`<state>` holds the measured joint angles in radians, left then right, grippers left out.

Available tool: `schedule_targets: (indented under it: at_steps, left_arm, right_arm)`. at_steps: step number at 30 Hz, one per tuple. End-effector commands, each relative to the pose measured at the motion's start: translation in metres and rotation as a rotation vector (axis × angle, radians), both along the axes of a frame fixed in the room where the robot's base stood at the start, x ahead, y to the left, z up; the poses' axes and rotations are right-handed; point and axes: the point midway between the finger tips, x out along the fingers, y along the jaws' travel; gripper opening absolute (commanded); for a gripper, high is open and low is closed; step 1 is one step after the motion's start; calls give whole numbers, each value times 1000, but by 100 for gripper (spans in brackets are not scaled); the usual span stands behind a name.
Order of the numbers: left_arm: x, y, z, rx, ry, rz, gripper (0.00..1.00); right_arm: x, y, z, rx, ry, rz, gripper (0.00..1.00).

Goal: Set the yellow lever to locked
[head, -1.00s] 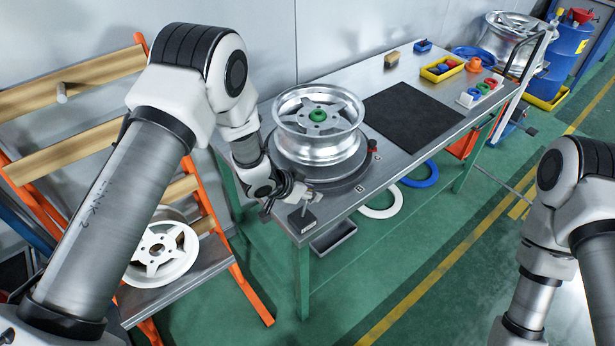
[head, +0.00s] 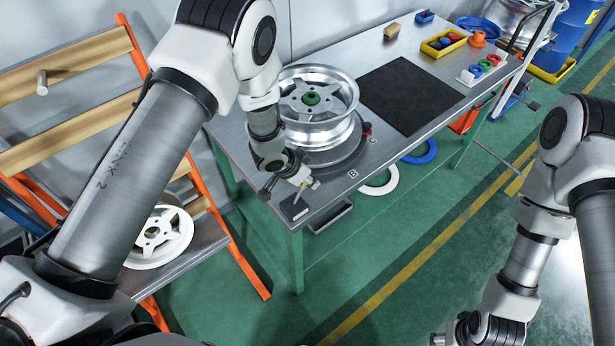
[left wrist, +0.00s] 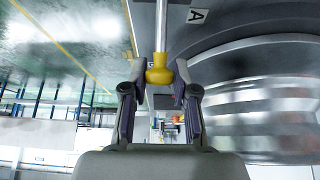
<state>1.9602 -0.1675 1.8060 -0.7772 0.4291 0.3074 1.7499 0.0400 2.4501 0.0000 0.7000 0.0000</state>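The yellow lever's knob (left wrist: 159,70) shows in the left wrist view at the end of a pale metal rod. In the head view the lever (head: 314,185) is small, with a dark base (head: 294,208) at the table's near left corner. My left gripper (head: 303,181) is at the lever. In the left wrist view its two fingers (left wrist: 160,82) stand apart on either side of the knob, with narrow gaps; a firm grip does not show. My right gripper (head: 462,332) is at the bottom edge of the head view, partly cut off, its fingers unclear.
A silver wheel (head: 318,128) with a green hub stands on a round turntable (head: 335,160) close beside my left gripper. Plates marked A (left wrist: 196,16) and B (head: 353,174) lie near it. A black mat (head: 410,97) is bare. A rack with a white wheel (head: 160,238) stands left.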

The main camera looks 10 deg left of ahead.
Motion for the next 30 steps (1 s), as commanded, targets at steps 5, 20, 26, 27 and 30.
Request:
schedule_targets:
  at_steps: [5,20,26,27,30]
  left_arm:
    - [0,0,1,1,-1,0,50]
    - [-22,18,52,1,-1,2,50]
    - [-39,31,92,0,0,2,50]
    - [-41,33,97,0,0,1,50]
    - [-45,35,103,0,1,1,50]
  right_arm:
    - [0,0,0,0,0,0,55]
    - [0,0,0,0,0,0,55]
    - [0,0,0,0,0,0,55]
    - [0,0,0,0,0,0,55]
    - [0,0,0,0,0,0,55]
